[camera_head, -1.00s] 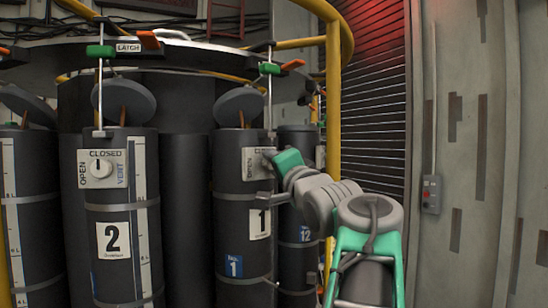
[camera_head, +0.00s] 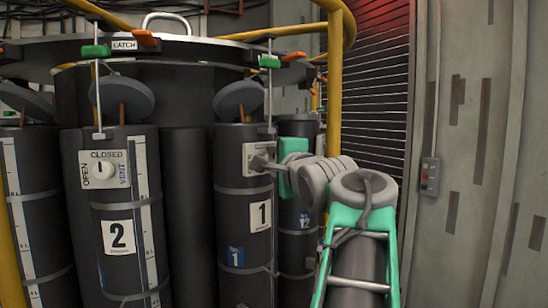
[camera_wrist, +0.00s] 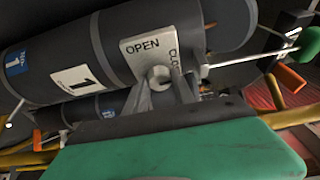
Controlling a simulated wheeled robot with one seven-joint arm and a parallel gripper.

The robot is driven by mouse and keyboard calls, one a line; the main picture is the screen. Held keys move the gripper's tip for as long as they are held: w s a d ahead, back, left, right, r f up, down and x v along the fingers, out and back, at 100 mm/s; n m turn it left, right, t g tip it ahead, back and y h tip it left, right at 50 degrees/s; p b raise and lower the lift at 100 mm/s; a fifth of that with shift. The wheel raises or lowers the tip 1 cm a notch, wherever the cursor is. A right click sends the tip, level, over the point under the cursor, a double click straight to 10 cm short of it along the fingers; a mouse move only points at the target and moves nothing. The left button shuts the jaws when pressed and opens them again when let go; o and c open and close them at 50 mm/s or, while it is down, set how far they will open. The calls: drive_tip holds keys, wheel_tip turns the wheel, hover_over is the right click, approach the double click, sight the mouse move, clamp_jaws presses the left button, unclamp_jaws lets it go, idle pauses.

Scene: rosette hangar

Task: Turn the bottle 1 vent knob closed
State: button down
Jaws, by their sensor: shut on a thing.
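Bottle 1 (camera_head: 229,205) is a dark grey cylinder with a white "1" label and a blue "1" tag. Its vent plate (camera_head: 250,151) is pale, near the bottle's top; in the wrist view the plate (camera_wrist: 142,44) reads "OPEN", with the "CLOSED" lettering partly covered. The vent knob (camera_wrist: 158,76) is a round pale knob on that plate, between my fingers. My gripper (camera_head: 262,163) reaches in from the right and is shut on the knob; its fingers also show in the wrist view (camera_wrist: 160,88). The knob's pointer direction is hidden.
Bottle 2 (camera_head: 110,205) stands to the left, its vent knob (camera_head: 103,170) in plain view. Bottle 12 (camera_head: 298,225) is behind my wrist at right. A yellow post (camera_head: 335,90) rises close to my arm. A latch rod (camera_head: 270,95) hangs above bottle 1.

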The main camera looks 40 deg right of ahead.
drive_tip(key=c, duration=1.1)
unclamp_jaws()
drive_tip(key=shift+o, duration=0.2)
drive_tip(key=b+v, duration=0.2)
drive_tip(key=v, duration=0.5)
drive_tip(key=shift+s+a, duration=0.2)
drive_tip(key=shift+s, duration=0.15)
